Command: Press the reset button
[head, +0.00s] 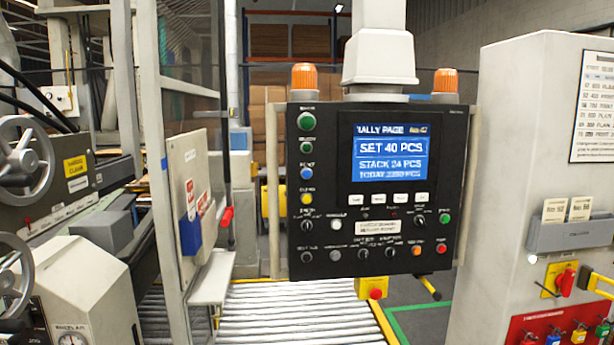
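A black control panel (380,220) hangs upright in the middle of the head view. Its left column holds a green button (306,121), a second green button (307,147), a blue button (306,173) and a yellow button (307,199). Each has a small label above it, too blurred to read surely, so I cannot tell for certain which is the reset button. The blue screen (391,155) reads "SET 40 PCS", "STACK 24 PCS". Neither of my grippers is in view.
Below the screen are knobs and small buttons, including an orange one (415,250). A roller conveyor (290,315) runs below. A post and guard stand left, a grey cabinet (545,130) right.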

